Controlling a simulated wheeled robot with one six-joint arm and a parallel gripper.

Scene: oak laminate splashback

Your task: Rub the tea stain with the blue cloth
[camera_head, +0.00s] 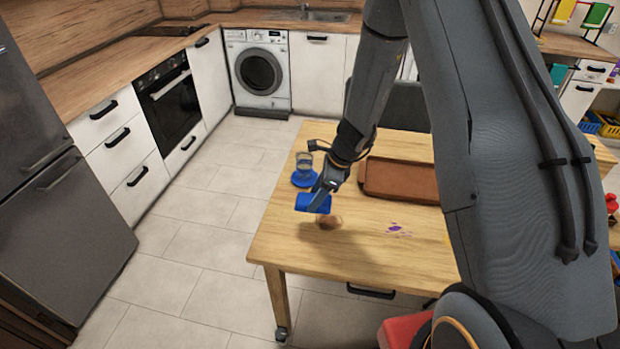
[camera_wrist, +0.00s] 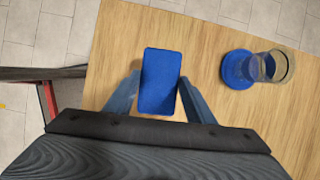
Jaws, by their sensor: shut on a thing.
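My gripper (camera_head: 322,190) is shut on the blue cloth (camera_head: 313,203), a small blue block-like pad. In the wrist view the cloth (camera_wrist: 161,82) sits between the two fingers of my gripper (camera_wrist: 160,90). The brown tea stain (camera_head: 329,222) lies on the wooden table (camera_head: 380,257), just below and slightly right of the cloth in the head view. The cloth appears held a little above the table. The stain cannot be seen in the wrist view.
A glass (camera_head: 305,161) stands on a blue coaster (camera_head: 304,179) behind the cloth; in the wrist view the glass (camera_wrist: 273,66) is to the right. A brown tray (camera_head: 400,180) lies further back. A purple stain (camera_head: 398,231) is on the table to the right.

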